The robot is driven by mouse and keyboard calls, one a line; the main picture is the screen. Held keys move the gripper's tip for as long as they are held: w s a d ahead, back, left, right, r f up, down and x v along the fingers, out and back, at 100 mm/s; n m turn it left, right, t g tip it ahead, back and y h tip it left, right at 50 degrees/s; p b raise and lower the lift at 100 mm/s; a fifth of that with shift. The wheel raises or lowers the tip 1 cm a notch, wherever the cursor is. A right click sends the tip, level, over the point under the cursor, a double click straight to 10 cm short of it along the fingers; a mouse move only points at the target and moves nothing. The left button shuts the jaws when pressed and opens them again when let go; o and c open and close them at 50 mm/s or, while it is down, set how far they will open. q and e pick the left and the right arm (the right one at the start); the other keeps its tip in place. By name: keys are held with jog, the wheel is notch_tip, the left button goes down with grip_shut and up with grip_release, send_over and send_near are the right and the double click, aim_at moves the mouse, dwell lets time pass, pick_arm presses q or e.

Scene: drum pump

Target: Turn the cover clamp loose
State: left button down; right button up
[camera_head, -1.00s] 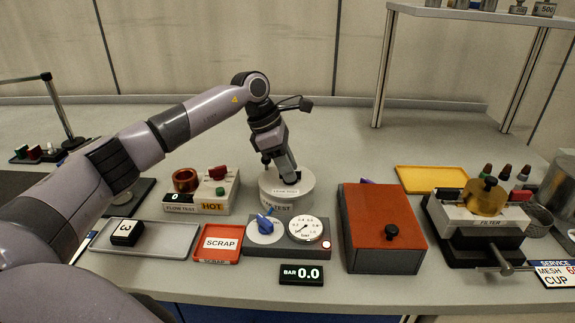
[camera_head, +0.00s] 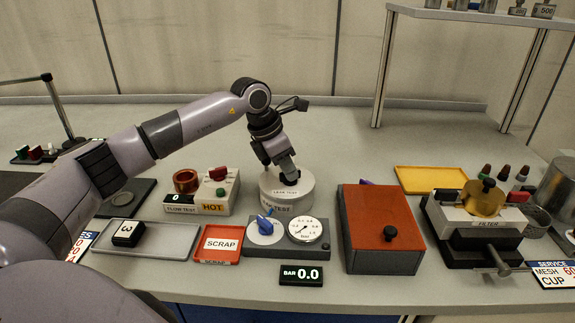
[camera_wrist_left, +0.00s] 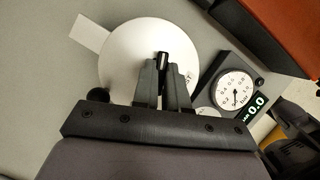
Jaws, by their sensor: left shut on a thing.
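The leak test pot (camera_head: 287,203) is a round white drum with a flat cover, standing mid-bench. My left gripper (camera_head: 290,179) points down at the top of the cover. In the left wrist view the cover (camera_wrist_left: 122,55) is a white disc, and the black cover clamp (camera_wrist_left: 162,59) stands up between the fingertips. My left gripper (camera_wrist_left: 163,72) is shut on this clamp. The fingers hide its lower part.
In front of the pot is a panel with a blue knob (camera_head: 264,224) and a dial gauge (camera_head: 305,229); the display (camera_head: 301,275) reads 0.0 bar. A red-topped box (camera_head: 382,222) stands right, the flow test unit (camera_head: 203,190) left. The bench behind is clear.

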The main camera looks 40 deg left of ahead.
pick_arm(q)
jog(key=n+y, duration=0.1)
jog(key=n, duration=0.2)
jog(key=shift+t, duration=0.4)
jog(key=n+y, duration=0.1)
jog(key=n, duration=0.1)
jog(key=shift+d+n, duration=0.15)
jog(key=shift+n, duration=0.15)
jog(key=n+y, duration=0.1)
jog(key=n, duration=0.1)
jog(key=n+y+b, duration=0.1)
jog(key=n, duration=0.2)
jog(key=shift+d, duration=0.15)
jog(key=shift+n+y+b, duration=0.4)
jog(key=shift+n, duration=0.9)
jog(key=shift+g, duration=0.3)
jog(key=c, duration=1.2)
grip_release()
jog(key=shift+o, duration=0.2)
jog(key=shift+r, duration=0.1)
